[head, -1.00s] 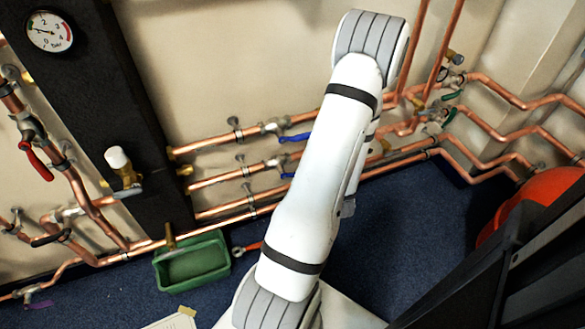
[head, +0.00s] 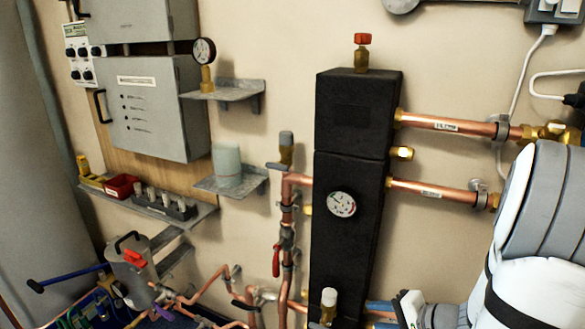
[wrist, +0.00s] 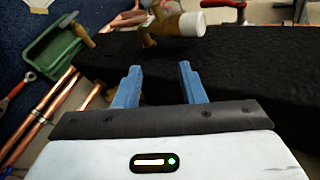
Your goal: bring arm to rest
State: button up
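My gripper shows in the wrist view (wrist: 160,85) with its two blue fingers apart and nothing between them. In the head view its blue fingers (head: 379,312) are at the bottom edge, beside the lower part of the black insulated manifold block (head: 350,170). My white arm fills the lower right of the head view. In the wrist view the black block (wrist: 260,70) lies behind the fingers, and a white-capped brass valve (wrist: 185,25) is just beyond them. The same white-capped valve shows in the head view (head: 328,300), left of the fingers.
A gauge (head: 342,204) sits on the block. Copper pipes (head: 450,125) run to its right, and a red-handled valve (head: 277,260) is on its left. Grey shelves (head: 230,90) and a cabinet (head: 155,110) stick out at left. A green tray (wrist: 62,50) lies on the blue floor.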

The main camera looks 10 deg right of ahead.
jog(key=s+a+r+n+g+h+p, duration=0.1)
jog(key=s+a+r+n+g+p, duration=0.25)
jog(key=a+r+p, duration=0.35)
jog(key=s+a+r+n+g+h+p, duration=0.1)
jog(key=s+a+r+n+g+p, duration=0.2)
jog(key=r, duration=0.6)
jog(key=s+r+n+h+p, duration=0.1)
jog(key=r+n+h+p, duration=0.1)
jog(key=r, duration=0.4)
jog(key=s+a+r+n+h+p, duration=0.1)
jog(key=s+r+n+h+p, duration=0.1)
jog(key=r, duration=0.4)
jog(key=shift+r+n+h+p, duration=0.3)
jog(key=shift+n+h+p, duration=0.25)
jog(key=shift+p, duration=0.3)
jog(key=shift+t, duration=0.25)
